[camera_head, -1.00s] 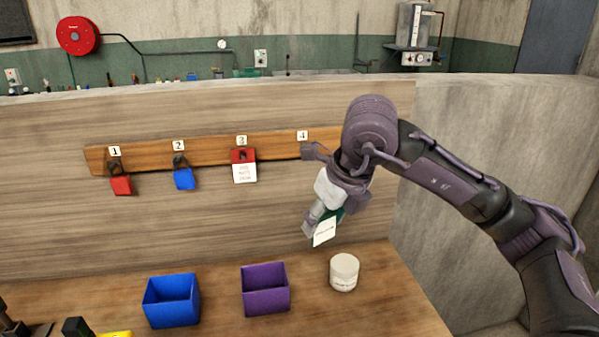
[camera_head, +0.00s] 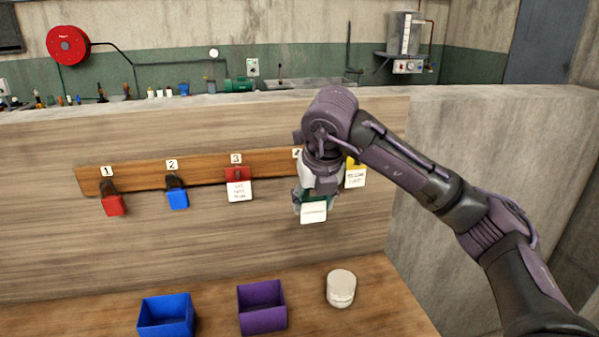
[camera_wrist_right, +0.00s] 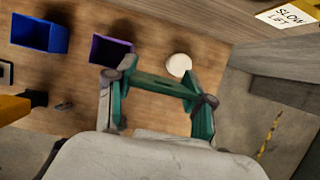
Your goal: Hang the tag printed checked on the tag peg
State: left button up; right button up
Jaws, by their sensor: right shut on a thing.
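My right gripper (camera_head: 312,192) is shut on a green tag with a white printed card (camera_head: 313,212). The print is too small to read. It holds the tag in front of the wooden peg rail, around the number 4 place, with the card hanging below the fingers. Green parts between the fingers (camera_wrist_right: 155,90) show in the right wrist view. Whatever peg is at number 4 is hidden behind my gripper and arm. I cannot tell whether the tag touches a peg. My left gripper is not in view.
The rail (camera_head: 140,179) bears a red padlock (camera_head: 114,205), a blue padlock (camera_head: 178,198), a red tag with a white card (camera_head: 239,190) and a yellow tag (camera_head: 355,178). Below stand a blue bin (camera_head: 166,317), a purple bin (camera_head: 262,308) and a white jar (camera_head: 340,288).

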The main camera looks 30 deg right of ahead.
jog(key=w+d+p, duration=0.3)
jog(key=w+p, duration=0.2)
jog(key=w, duration=0.6)
jog(key=shift+w+p, duration=0.35)
jog(key=shift+w, duration=0.05)
jog(key=shift+f, duration=0.1)
jog(key=shift+f, duration=0.3)
jog(key=o, duration=0.8)
jog(key=shift+r, duration=0.1)
